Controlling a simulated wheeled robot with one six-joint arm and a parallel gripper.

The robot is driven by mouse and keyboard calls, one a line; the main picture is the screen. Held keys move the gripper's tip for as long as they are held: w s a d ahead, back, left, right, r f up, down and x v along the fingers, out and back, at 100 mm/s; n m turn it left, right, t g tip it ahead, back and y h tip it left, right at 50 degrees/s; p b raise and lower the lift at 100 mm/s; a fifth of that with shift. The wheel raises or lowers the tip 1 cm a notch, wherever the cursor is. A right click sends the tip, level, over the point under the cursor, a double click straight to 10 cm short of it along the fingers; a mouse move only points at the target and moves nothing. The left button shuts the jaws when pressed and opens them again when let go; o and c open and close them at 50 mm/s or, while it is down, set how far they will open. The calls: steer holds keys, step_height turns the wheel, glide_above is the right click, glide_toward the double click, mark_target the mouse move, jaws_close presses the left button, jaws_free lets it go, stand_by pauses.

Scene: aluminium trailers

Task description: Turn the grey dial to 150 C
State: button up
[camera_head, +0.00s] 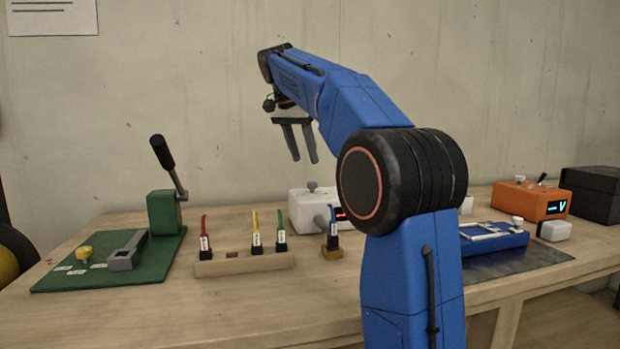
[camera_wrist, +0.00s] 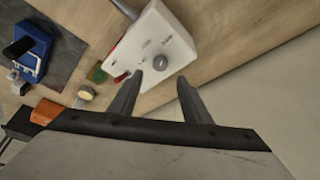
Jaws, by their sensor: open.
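The grey dial (camera_wrist: 160,63) is a small round knob on top of a white box (camera_wrist: 160,35) in the wrist view. Small dark print lies on the box top near it, too small to read. In the head view the dial (camera_head: 312,187) stands on the white box (camera_head: 300,208), which has a red-lit display (camera_head: 339,213) on its front, partly hidden by my arm. My gripper (camera_head: 305,161) is open and empty, above the box with its fingers pointing down. In the wrist view the gripper's fingertips (camera_wrist: 160,76) appear on either side of the dial, apart from it.
A wooden rack (camera_head: 240,263) with tagged red, yellow and green pieces stands in front, beside a blue-topped piece (camera_head: 332,241). A green lever stand (camera_head: 163,211) is at left. A blue device (camera_head: 495,239) and an orange box (camera_head: 530,201) are at right. The wall is behind.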

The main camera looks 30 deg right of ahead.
mark_target(313, 183)
steer(key=x, duration=0.8)
steer(key=shift+f, duration=0.1)
steer(key=c, duration=1)
steer(key=shift+n, duration=0.4)
steer(key=n, duration=0.1)
steer(key=n+t+y, duration=0.1)
steer(key=n, duration=0.3)
steer(key=shift+s+d+t, duration=0.2)
steer(key=shift+d+t, duration=0.05)
steer(key=shift+t, duration=0.15)
steer(key=n+y, duration=0.1)
steer(key=n, duration=0.2)
steer(key=n+t+y, duration=0.1)
steer(key=n, duration=0.2)
steer(key=shift+d, duration=0.15)
steer(key=shift+y, duration=0.3)
